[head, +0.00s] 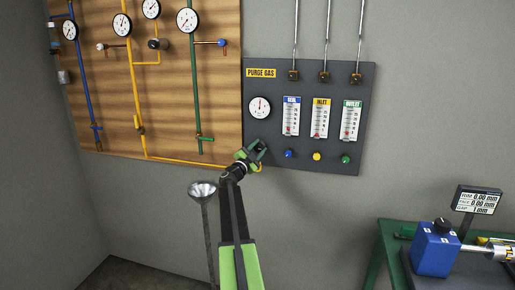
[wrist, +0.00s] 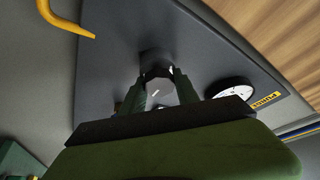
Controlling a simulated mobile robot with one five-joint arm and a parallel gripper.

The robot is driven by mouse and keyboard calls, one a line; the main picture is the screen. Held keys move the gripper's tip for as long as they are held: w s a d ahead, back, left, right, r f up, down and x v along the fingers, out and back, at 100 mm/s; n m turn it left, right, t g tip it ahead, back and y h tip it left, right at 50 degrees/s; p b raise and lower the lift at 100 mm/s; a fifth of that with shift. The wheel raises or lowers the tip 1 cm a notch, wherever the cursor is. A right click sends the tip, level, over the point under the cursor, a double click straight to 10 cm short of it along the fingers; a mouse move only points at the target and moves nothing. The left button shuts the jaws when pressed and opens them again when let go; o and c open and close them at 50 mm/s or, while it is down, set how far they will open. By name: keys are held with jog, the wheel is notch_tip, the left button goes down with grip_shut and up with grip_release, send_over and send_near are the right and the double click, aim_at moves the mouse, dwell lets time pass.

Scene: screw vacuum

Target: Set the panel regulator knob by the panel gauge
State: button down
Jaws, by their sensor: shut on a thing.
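The dark grey panel (head: 310,85) hangs on the wall with a yellow "PURGE GAS" label at its top left. The round white panel gauge (head: 260,107) is under that label; its needle is too small to read exactly. It also shows at the right in the wrist view (wrist: 230,87). My gripper (head: 257,150) is at the panel's lower left, below the gauge. In the wrist view my gripper (wrist: 160,88) has its green fingers closed around the regulator knob (wrist: 157,72), which has a white mark. In the head view the gripper mostly hides the knob.
Three flowmeters (head: 320,118) stand right of the gauge, above blue, yellow and green knobs (head: 317,156). A wooden board (head: 180,90) with pipes and gauges is to the left. A bench (head: 388,250) with a blue device is at right.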

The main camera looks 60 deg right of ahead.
jog(key=shift+s, duration=0.1)
dwell(0.4)
jog(key=c, duration=0.9)
grip_release()
jog(key=shift+d, duration=0.1)
jog(key=shift+f, duration=0.1)
jog(key=b+v, duration=0.4)
jog(key=v, duration=1.3)
jog(key=shift+a, duration=0.25)
